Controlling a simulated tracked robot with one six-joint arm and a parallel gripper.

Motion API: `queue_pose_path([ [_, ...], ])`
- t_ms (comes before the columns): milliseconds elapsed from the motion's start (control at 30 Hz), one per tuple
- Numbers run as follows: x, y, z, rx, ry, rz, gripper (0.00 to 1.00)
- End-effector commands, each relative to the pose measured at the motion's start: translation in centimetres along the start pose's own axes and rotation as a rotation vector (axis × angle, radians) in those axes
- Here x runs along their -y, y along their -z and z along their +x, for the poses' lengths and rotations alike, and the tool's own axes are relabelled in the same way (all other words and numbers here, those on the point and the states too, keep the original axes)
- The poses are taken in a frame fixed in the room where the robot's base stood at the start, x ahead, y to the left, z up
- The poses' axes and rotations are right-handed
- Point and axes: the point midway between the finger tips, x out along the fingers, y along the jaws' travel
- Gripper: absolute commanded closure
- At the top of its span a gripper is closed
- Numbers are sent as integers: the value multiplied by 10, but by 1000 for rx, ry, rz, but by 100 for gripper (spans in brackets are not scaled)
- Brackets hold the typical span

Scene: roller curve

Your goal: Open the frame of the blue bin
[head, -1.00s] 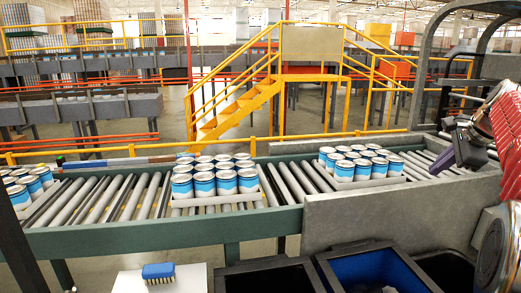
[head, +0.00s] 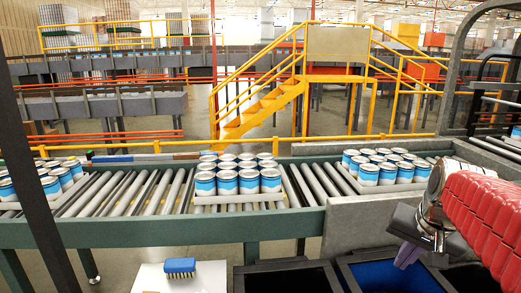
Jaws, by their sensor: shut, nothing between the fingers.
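The blue bin (head: 375,276) is at the bottom of the head view, right of centre, with a dark frame around its blue inside. Its near part is cut off by the picture edge. My gripper (head: 408,256) has purple fingertips and hangs over the bin's right part, pointing down. The fingers are shut with nothing between them. I cannot tell whether they touch the frame. My gripper and red-sleeved arm hide part of the bin's far right side.
A black bin (head: 285,280) stands left of the blue one; another dark bin is partly visible to the right. A grey wall (head: 350,225) rises behind. Trays of blue-white cans sit on the roller conveyor (head: 140,196). A blue brush (head: 180,267) lies on a white surface.

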Motion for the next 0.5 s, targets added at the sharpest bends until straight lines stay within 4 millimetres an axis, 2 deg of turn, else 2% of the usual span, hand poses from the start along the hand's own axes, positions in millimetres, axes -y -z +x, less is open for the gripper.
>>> queue_pose_path([
  [33, 3, -17, 0, 4, -2, -52, 100],
  [100, 6, -39, 2, 9, -7, -123, 100],
  [500, 12, -152, 11, 17, -8, -416, 100],
])
